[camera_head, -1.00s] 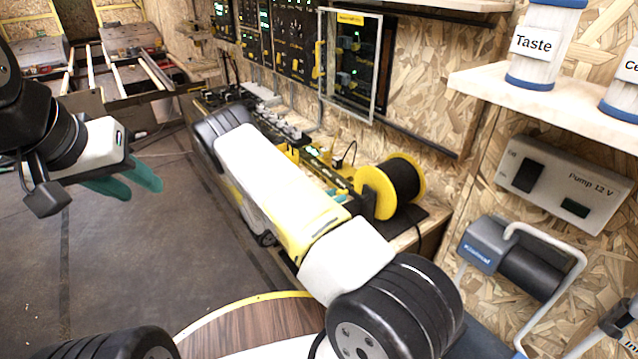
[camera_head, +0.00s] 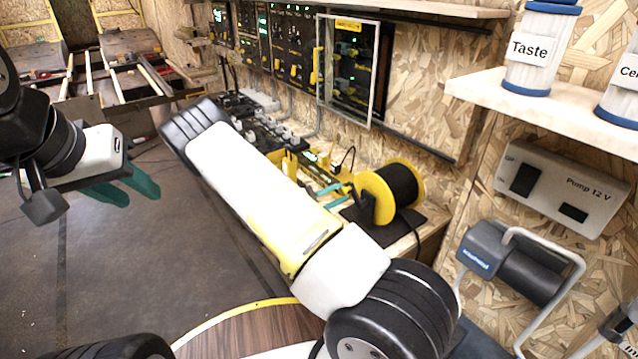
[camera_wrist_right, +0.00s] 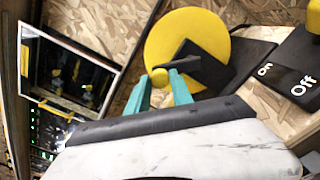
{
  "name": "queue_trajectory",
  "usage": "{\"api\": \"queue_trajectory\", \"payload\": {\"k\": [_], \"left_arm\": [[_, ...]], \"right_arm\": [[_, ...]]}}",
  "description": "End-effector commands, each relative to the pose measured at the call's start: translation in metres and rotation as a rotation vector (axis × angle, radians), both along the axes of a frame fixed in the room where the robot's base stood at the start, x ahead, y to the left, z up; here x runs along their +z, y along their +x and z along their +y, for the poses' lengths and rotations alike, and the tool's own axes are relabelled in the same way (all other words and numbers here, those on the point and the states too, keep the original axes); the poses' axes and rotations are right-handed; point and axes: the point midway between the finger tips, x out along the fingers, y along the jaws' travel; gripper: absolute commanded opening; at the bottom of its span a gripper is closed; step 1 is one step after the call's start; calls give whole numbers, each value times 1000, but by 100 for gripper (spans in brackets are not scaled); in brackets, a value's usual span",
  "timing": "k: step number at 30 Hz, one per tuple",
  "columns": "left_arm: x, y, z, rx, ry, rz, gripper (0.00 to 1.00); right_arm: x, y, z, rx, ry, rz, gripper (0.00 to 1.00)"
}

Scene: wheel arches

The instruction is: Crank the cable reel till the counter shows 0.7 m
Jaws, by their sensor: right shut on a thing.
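The cable reel (camera_head: 392,190) has yellow flanges and black cable on its drum. It stands on a dark base on the bench, right of my right arm. In the right wrist view its yellow flange (camera_wrist_right: 195,45) faces me, with a black crank arm and a yellow crank knob (camera_wrist_right: 160,77). My right gripper's teal fingers (camera_wrist_right: 162,88) are shut on this knob. In the head view the right fingertips (camera_head: 340,193) show beside the reel, partly behind my arm. My left gripper (camera_head: 141,194) hangs empty over the floor, fingers apart. I cannot make out a counter reading.
A shelf (camera_head: 560,115) with labelled canisters is at upper right, above a pump panel (camera_head: 562,190). A framed clear door (camera_head: 348,70) stands out from the wall. An on/off panel (camera_wrist_right: 285,80) lies near the reel. The floor at left is clear.

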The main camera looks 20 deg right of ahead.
Motion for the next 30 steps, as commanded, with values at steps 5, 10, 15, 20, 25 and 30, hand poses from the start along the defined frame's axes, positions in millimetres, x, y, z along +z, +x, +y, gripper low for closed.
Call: {"api": "queue_trajectory", "payload": {"k": [5,10,15,20,25,30], "left_arm": [[0,0,0,0,0,0,36],[0,0,0,0,0,0,36],[0,0,0,0,0,0,36],[0,0,0,0,0,0,36],[0,0,0,0,0,0,36],[0,0,0,0,0,0,36]], "right_arm": [[7,-7,-1,2,55,-156,0],[11,-15,-4,1,109,-308,0],[15,-24,-7,2,161,-461,0],[16,-33,-11,1,211,-603,0],[17,-42,-14,1,264,-755,0],[15,-50,-17,-1,317,-905,0]]}}
